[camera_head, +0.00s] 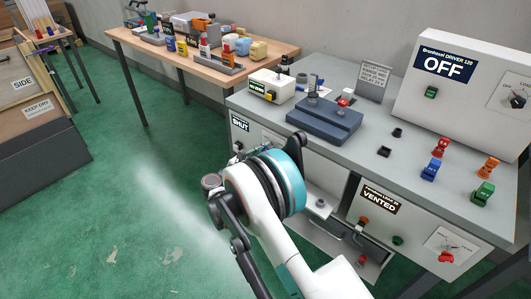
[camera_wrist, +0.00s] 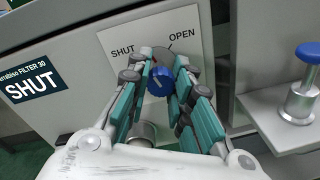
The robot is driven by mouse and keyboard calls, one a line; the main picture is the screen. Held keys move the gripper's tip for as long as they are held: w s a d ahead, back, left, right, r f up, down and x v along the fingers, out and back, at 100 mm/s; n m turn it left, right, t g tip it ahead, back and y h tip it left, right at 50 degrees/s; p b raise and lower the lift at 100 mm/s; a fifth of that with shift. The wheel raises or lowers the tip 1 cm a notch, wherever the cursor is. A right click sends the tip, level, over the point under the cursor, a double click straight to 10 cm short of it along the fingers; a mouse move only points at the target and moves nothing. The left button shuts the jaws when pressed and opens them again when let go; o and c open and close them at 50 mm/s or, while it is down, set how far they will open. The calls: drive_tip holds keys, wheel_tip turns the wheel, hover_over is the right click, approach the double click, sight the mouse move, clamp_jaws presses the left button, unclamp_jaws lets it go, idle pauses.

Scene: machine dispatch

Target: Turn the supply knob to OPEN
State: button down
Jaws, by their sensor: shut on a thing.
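The blue supply knob (camera_wrist: 159,82) shows in the wrist view in front of a white plate (camera_wrist: 113,62) marked SHUT on the left and OPEN on the right. A white line on the knob slants up and to the left, toward the SHUT side. My gripper (camera_wrist: 165,70) is shut on the knob, with teal-padded fingers on its left and right. A dark sign (camera_wrist: 30,87) left of the plate reads SHUT; it also shows in the head view (camera_head: 240,125). In the head view my arm hides the knob.
A shelf with a blue-topped metal post (camera_wrist: 303,90) stands close right of my gripper. The grey bench (camera_head: 385,115) carries a dark blue fixture (camera_head: 322,125) and several coloured parts. An open drawer (camera_head: 345,240) juts out below. Green floor is clear at left.

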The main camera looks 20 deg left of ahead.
drive_tip(key=m, duration=0.6)
drive_tip(key=shift+y, duration=0.4)
drive_tip(key=m, duration=0.5)
drive_tip(key=shift+m+y, duration=0.3)
drive_tip(key=shift+m, duration=0.1)
drive_tip(key=c, duration=1.4)
unclamp_jaws()
drive_tip(key=shift+s, duration=0.1)
drive_tip(key=f+v, duration=0.1)
drive_tip(key=v, duration=1)
drive_tip(key=shift+s+a+r, duration=0.25)
drive_tip(key=shift+s+r, duration=0.1)
drive_tip(key=shift+r, duration=0.05)
